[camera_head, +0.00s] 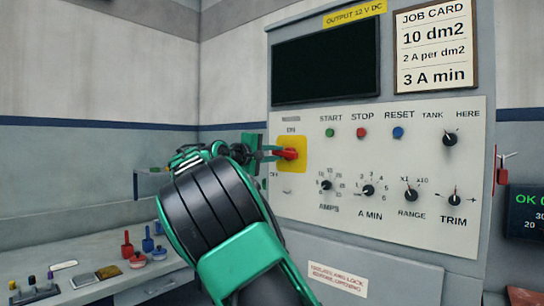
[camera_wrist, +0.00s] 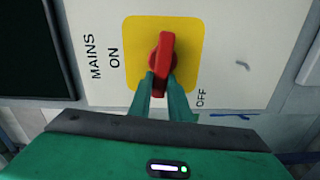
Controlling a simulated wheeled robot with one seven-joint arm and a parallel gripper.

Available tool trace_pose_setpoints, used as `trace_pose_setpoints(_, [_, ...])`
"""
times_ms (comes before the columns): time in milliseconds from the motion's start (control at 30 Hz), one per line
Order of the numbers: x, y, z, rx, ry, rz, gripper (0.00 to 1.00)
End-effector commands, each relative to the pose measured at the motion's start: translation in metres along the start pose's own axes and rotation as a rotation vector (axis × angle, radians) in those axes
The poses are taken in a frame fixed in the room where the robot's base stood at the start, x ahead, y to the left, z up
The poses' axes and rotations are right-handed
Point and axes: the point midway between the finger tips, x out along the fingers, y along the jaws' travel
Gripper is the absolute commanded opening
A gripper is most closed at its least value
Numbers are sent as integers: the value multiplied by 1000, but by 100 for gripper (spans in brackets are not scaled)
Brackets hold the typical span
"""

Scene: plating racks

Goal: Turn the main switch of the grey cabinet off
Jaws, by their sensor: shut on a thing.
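The grey cabinet (camera_head: 384,254) fills the right of the head view. Its main switch is a red handle (camera_head: 289,154) on a yellow plate (camera_head: 297,142), at the left edge of the white panel. In the wrist view the red handle (camera_wrist: 163,50) stands nearly upright on the yellow plate (camera_wrist: 187,38), which appears as roughly level on the cabinet. ON is printed at the plate's left there and OFF at its lower right. My gripper (camera_head: 275,153) reaches in from the left, its green fingers (camera_wrist: 161,80) shut on either side of the handle's near end.
Several knobs (camera_head: 369,191) and three push buttons (camera_head: 362,132) are on the panel right of the switch. A padlock (camera_head: 502,175) hangs at the cabinet's right side. A bench (camera_head: 100,292) with small coloured items stands at lower left.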

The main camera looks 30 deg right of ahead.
Motion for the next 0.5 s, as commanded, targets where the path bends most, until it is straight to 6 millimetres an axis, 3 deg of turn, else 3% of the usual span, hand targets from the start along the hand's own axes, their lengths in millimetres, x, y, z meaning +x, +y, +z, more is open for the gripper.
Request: trace_pose_setpoints(500, [3, -8, 4, -140, -9, -9, 0])
